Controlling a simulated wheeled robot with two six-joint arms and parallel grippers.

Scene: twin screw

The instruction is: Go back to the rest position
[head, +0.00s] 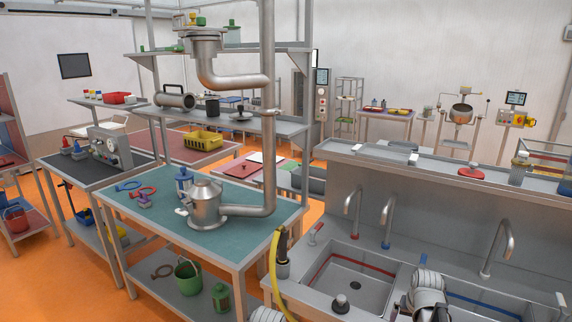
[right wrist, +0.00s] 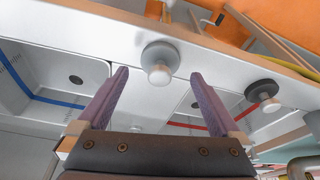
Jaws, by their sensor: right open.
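My right gripper (right wrist: 159,76) shows in the right wrist view with its two purple fingers spread apart. Nothing is held between them. My left gripper is not in view.
The double sink counter (head: 315,283) with taps (head: 387,215) and a black knob (head: 341,303) lies below and right. A yellow hose (head: 274,275) hangs at its left end. A teal-topped table (head: 150,222) holds steel pipework (head: 268,150). Orange floor shows between benches.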

